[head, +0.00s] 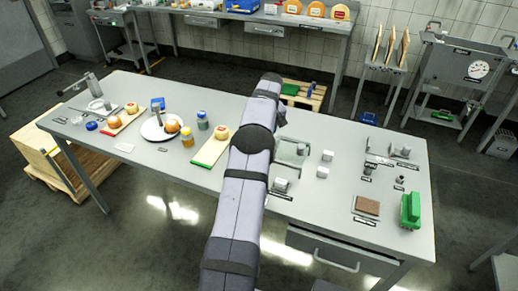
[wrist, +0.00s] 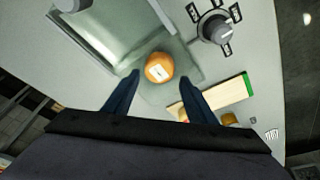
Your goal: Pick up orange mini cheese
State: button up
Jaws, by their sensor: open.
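In the wrist view an orange mini cheese (wrist: 160,67), round with a small white label, sits on a greenish, glassy plate (wrist: 185,62). My gripper (wrist: 162,77) is open, with one dark finger on each side of the cheese in the picture and visible gaps on both sides. I cannot tell how far the fingertips are above the plate. In the head view my arm hides the gripper and this cheese.
A grey knobbed device (wrist: 215,28) with dark labels stands close to the right of the cheese. A green-ended board (wrist: 230,93) lies beside my right finger; it also shows in the head view (head: 207,152).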

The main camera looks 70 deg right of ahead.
jog(key=shift+p+x, duration=1.3)
jog(key=shift+x, duration=0.65)
jog(key=shift+p+x, duration=0.3)
jog(key=shift+x, duration=1)
jog(key=shift+w+d, duration=0.1)
jog(key=shift+d, duration=0.05)
jog(key=shift+r, duration=0.1)
jog(key=c, duration=0.7)
